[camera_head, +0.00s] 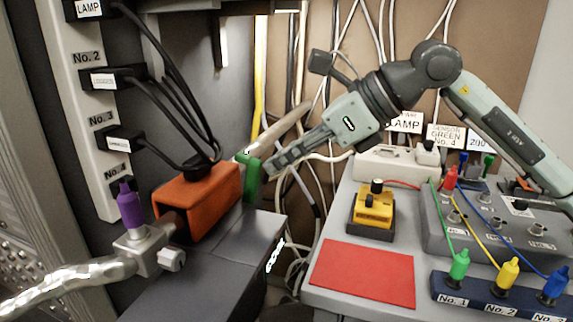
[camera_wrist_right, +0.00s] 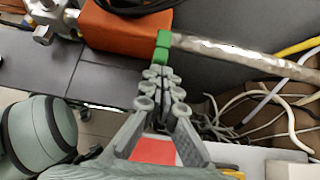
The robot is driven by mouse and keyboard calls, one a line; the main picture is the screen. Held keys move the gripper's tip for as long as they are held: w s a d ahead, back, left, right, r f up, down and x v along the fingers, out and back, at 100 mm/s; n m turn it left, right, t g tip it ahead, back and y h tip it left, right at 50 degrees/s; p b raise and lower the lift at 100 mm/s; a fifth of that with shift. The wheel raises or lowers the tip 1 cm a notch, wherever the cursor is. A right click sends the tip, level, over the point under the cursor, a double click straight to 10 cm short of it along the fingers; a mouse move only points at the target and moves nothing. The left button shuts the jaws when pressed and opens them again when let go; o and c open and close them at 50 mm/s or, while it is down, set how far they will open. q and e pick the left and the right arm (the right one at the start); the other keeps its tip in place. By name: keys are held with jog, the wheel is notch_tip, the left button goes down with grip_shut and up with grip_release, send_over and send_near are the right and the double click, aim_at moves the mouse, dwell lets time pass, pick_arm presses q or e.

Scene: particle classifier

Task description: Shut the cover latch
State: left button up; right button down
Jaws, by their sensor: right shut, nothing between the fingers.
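An orange housing (camera_head: 200,198) sits on the dark bench at centre left. A green piece (camera_head: 251,180), seemingly the cover latch, stands upright at its right end. The green piece (camera_wrist_right: 163,48) also shows in the wrist view, at the end of the orange housing (camera_wrist_right: 120,30). My right gripper (camera_head: 268,168) is shut and empty, its fingertips just right of the green piece. In the wrist view the closed fingers (camera_wrist_right: 160,74) point at the green piece's lower end. I cannot tell whether they touch it. My left gripper is not in view.
A rod (camera_head: 280,130) runs right from behind the green piece. A purple-capped metal fitting (camera_head: 145,245) joins the housing's left end. The right-hand bench holds a yellow box (camera_head: 373,208), a red mat (camera_head: 362,274) and a grey panel with cables. Loose cables hang between the benches.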

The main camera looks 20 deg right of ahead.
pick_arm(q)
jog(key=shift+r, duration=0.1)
pick_arm(e)
jog(key=shift+r, duration=0.15)
pick_arm(q)
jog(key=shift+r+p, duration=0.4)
jog(key=shift+p, duration=0.1)
pick_arm(e)
jog(key=shift+r, duration=0.65)
